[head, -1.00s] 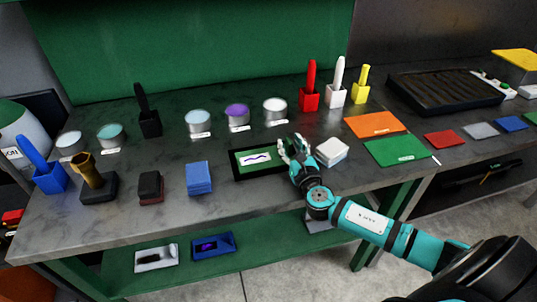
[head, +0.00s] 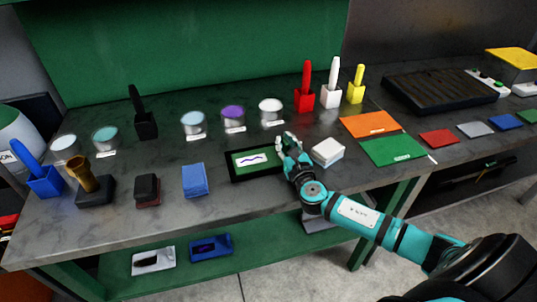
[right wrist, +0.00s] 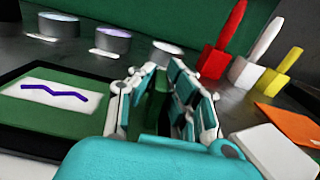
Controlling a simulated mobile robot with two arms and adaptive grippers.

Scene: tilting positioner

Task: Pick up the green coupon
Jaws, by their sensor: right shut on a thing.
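My right gripper (head: 286,143) is low over the bench, at the right end of a black-framed tray. In the right wrist view its fingers (right wrist: 165,88) are shut on a narrow dark green piece, the green coupon (right wrist: 158,97), seen nearly edge-on. The black-framed tray (head: 233,177) has a green inside and a white card (head: 251,160) with a purple wavy line. My left gripper is not in view.
A white block stack (head: 327,151) stands close right of my right gripper. Orange (head: 369,123) and green (head: 393,149) mats lie farther right. Round tins and red, white and yellow handled holders stand behind. A blue block stack (head: 195,181) is left of the tray.

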